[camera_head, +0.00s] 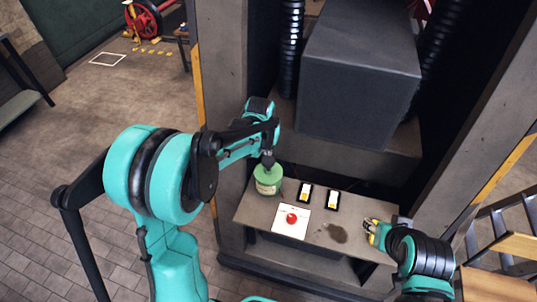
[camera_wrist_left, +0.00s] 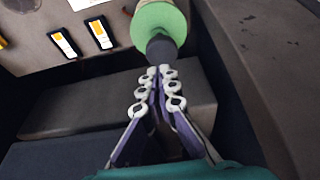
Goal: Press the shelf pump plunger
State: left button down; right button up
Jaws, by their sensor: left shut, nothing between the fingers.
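The pump is a green bottle (camera_head: 268,180) with a pale label and a dark top, standing at the left end of the grey shelf (camera_head: 255,212). In the left wrist view the green body (camera_wrist_left: 160,22) shows at the top, with its dark plunger (camera_wrist_left: 161,48) pointing toward my fingers. My left gripper (camera_head: 268,154) is above the pump, shut and empty. In the left wrist view its fingertips (camera_wrist_left: 162,71) are together right at the plunger's end; I cannot tell whether they touch. My right gripper (camera_head: 373,230) is at the shelf's right end, its jaw opening unclear.
Two black-framed switches (camera_head: 305,193) (camera_head: 332,200) stand right of the pump. A large dark box (camera_head: 360,75) overhangs the shelf's back.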

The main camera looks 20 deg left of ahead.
aim_at(268, 159)
pick_arm(q)
jog(key=v, duration=0.4)
jog(key=shift+r+p, duration=0.3)
jog(key=shift+r, duration=0.1)
pick_arm(e)
jog(key=shift+r, duration=0.4)
pick_arm(q)
jog(key=shift+r, duration=0.1)
dwell(0.5)
jog(key=x, duration=0.3)
jog(key=b+x, duration=0.1)
jog(key=x, duration=0.5)
jog(key=shift+w+a, duration=0.1)
jog(key=shift+a, duration=0.3)
jog(key=shift+f+b, duration=0.35)
jog(key=shift+f, duration=0.5)
pick_arm(e)
jog(key=shift+x, duration=0.9)
jog(key=shift+s+f, duration=0.1)
jog(key=shift+s, duration=0.05)
